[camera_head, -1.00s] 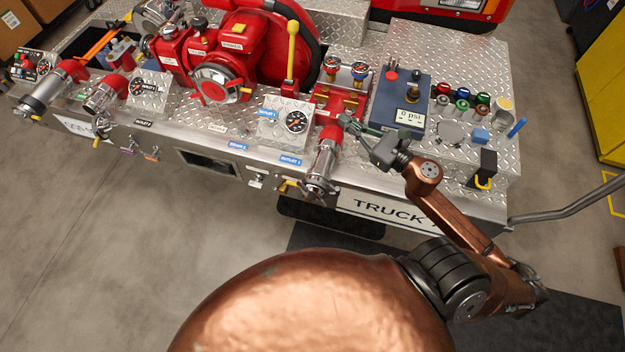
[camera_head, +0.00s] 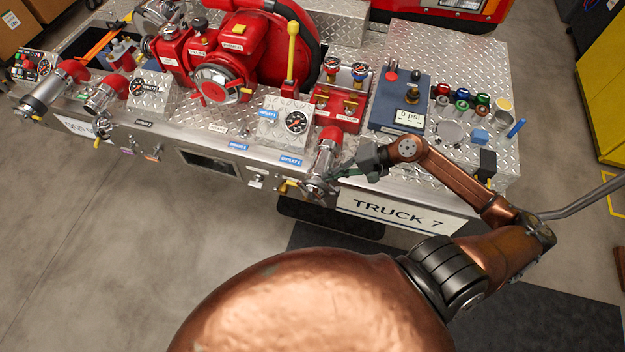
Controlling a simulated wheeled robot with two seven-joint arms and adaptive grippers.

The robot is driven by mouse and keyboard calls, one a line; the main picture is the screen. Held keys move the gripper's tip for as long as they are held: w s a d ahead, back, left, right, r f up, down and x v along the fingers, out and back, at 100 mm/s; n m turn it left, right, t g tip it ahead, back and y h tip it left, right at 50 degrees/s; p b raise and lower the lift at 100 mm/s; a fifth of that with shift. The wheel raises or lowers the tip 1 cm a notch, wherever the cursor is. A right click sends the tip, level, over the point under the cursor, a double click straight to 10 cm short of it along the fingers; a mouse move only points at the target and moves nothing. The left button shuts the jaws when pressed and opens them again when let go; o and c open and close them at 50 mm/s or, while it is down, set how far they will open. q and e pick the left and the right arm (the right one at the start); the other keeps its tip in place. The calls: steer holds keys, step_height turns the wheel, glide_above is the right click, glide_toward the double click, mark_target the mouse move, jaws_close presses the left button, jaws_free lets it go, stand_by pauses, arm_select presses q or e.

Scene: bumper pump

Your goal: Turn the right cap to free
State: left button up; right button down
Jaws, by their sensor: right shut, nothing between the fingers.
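The right cap (camera_head: 317,187) is the silver end piece at the lower end of the rightmost red-and-silver outlet (camera_head: 328,145), at the front edge of the bumper. My right gripper (camera_head: 335,176) is shut, with its fingertips close beside the right side of this cap. I cannot tell whether they touch it. Nothing shows between the fingers. My left gripper is not in view.
The diamond-plate bumper (camera_head: 450,165) carries a red pump (camera_head: 225,75), a yellow-topped lever (camera_head: 292,50) and a blue gauge box (camera_head: 400,100). Several coloured caps (camera_head: 462,95) sit at the right. A yellow-handled valve (camera_head: 287,188) lies just left of the right cap. Open floor lies in front.

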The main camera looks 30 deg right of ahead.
mark_target(305, 184)
steer(key=p+x, duration=0.1)
steer(key=x, duration=0.6)
stand_by(0.3)
